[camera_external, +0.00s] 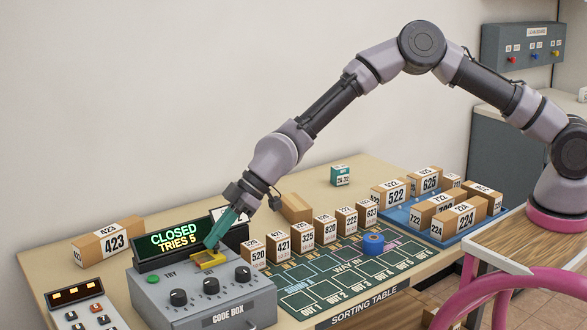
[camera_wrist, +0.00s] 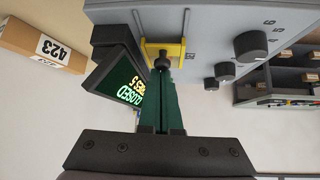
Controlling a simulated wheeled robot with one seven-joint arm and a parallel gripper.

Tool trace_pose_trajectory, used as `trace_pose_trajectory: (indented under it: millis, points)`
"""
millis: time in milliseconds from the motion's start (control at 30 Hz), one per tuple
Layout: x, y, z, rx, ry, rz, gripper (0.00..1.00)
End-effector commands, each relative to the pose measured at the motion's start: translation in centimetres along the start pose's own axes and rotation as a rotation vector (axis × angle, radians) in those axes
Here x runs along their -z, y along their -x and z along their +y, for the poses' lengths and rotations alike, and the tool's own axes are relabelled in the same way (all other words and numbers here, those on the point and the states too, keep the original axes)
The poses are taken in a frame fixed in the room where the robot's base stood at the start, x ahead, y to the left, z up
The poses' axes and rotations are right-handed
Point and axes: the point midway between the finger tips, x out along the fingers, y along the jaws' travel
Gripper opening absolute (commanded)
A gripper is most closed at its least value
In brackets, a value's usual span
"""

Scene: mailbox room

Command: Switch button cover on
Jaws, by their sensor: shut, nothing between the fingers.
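The grey code box (camera_external: 207,300) stands at the front left of the table. A yellow frame-like cover (camera_external: 212,262) sits on its top near the back edge; it also shows in the wrist view (camera_wrist: 180,50). My gripper (camera_external: 210,243) is shut and empty, its teal fingers pointing down at the cover. In the wrist view the fingertips (camera_wrist: 161,72) are at a small dark knob (camera_wrist: 162,62) on the cover's near edge; I cannot tell whether they touch. The fingers hide part of the cover. A green button (camera_external: 153,279) shows on the box's left side.
A display (camera_external: 175,240) reading "CLOSED TRIES 5" stands behind the box, close to my fingers. Dark dials (camera_external: 211,286) line the box front. Numbered parcels (camera_external: 325,229) stand to the right. A keypad (camera_external: 78,310) lies at left.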

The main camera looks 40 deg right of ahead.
Motion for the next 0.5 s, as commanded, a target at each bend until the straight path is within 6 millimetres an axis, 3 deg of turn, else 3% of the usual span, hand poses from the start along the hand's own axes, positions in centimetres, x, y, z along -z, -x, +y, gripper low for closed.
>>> trace_pose_trajectory:
  millis: [200,500]
  points:
    - [-2.4,2.3,0.6,0.0,-0.001,-0.001,0.0]
    - [-2.5,2.5,0.6,0.0,0.001,0.0,0.0]
